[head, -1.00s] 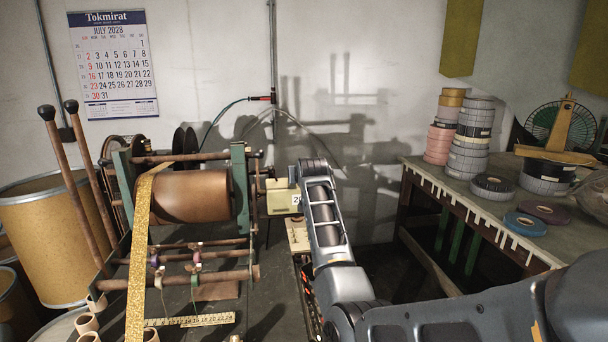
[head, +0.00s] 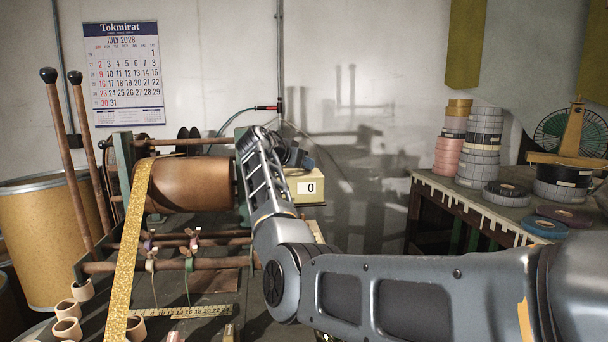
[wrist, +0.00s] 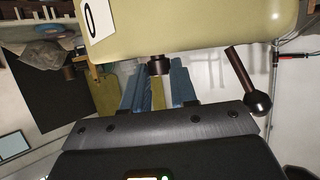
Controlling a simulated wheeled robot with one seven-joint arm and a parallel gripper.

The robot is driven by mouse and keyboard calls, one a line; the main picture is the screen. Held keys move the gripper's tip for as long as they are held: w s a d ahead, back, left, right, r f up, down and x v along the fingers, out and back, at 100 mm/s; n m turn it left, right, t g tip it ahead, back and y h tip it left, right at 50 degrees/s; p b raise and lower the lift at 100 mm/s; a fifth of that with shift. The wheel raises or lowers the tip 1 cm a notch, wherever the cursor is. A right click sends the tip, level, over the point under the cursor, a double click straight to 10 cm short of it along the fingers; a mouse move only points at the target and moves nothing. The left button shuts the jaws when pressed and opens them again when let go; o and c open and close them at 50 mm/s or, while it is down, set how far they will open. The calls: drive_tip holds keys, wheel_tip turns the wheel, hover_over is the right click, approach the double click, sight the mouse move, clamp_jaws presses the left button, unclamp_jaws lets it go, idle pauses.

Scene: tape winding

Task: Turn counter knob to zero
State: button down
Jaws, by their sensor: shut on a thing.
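The counter is a cream box (head: 303,196) on the winding machine, right of the brown roller. Its white display (head: 310,188) reads 0. In the wrist view the box (wrist: 200,28) fills the top, with the 0 label (wrist: 97,18) partly cut off. A short dark brown knob (wrist: 160,66) sticks out of the box between the blue fingers of my gripper (wrist: 158,85), which is shut on it. In the head view my gripper (head: 307,164) is at the top of the counter, and the knob is hidden.
The brown roller (head: 190,185) with gold tape (head: 128,250) lies left of my arm. A workbench (head: 440,188) with stacked tape rolls (head: 480,145) stands at the right.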

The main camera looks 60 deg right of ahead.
drive_tip(key=shift+f+m+g, duration=0.1)
drive_tip(key=shift+m+g, duration=0.2)
drive_tip(key=shift+g, duration=0.1)
drive_tip(key=c, duration=0.9)
unclamp_jaws()
drive_tip(key=v, duration=0.7)
drive_tip(key=shift+a+r+b, duration=0.25)
drive_tip(key=shift+a+b, duration=0.05)
drive_tip(key=shift+b, duration=0.15)
drive_tip(key=shift+r, duration=0.1)
